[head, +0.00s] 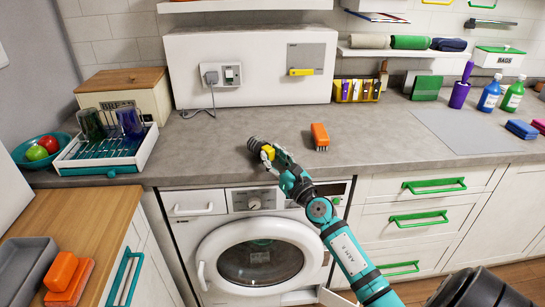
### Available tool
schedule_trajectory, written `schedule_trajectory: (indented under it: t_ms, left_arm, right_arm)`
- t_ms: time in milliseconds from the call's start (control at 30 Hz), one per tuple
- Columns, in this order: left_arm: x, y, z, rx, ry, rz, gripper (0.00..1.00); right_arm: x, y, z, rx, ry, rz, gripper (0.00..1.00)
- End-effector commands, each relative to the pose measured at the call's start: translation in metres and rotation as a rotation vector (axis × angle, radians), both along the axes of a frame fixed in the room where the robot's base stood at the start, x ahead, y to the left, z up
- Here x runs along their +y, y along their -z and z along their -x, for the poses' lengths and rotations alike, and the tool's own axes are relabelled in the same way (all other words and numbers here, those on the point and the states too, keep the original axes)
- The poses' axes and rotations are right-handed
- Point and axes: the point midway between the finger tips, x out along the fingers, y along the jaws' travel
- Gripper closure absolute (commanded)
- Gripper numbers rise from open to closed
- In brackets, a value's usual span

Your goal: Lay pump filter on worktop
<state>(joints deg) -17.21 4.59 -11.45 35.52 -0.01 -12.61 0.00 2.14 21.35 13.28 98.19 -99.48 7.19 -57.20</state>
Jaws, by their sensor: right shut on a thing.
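The pump filter (254,144) is a small dark, ridged cylinder with a yellow end piece. My right gripper (268,155) is shut on it at the yellow end, and the dark end points away to the upper left. The filter is over the front part of the grey worktop (220,152), above the washing machine. I cannot tell whether it touches the surface. My fingers hide part of the yellow end. My left gripper is not in view.
An orange brush (320,136) lies just right of the filter. A dish rack (110,150) with glasses stands at the left, and a white box (252,65) stands behind. The worktop between is clear. The washing machine (262,262) is below.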

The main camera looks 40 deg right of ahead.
Motion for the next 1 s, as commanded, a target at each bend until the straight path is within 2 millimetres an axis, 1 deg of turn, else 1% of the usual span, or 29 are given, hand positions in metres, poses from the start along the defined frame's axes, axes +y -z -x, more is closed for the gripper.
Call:
schedule_trajectory:
  t_ms: [667,1000]
  left_arm:
    - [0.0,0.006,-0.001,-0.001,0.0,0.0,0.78]
    - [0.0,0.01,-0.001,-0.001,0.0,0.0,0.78]
  right_arm:
    - [0.0,0.007,0.0,-0.001,0.0,0.0,1.0]
    - [0.0,0.013,0.0,0.004,-0.001,-0.002,1.0]
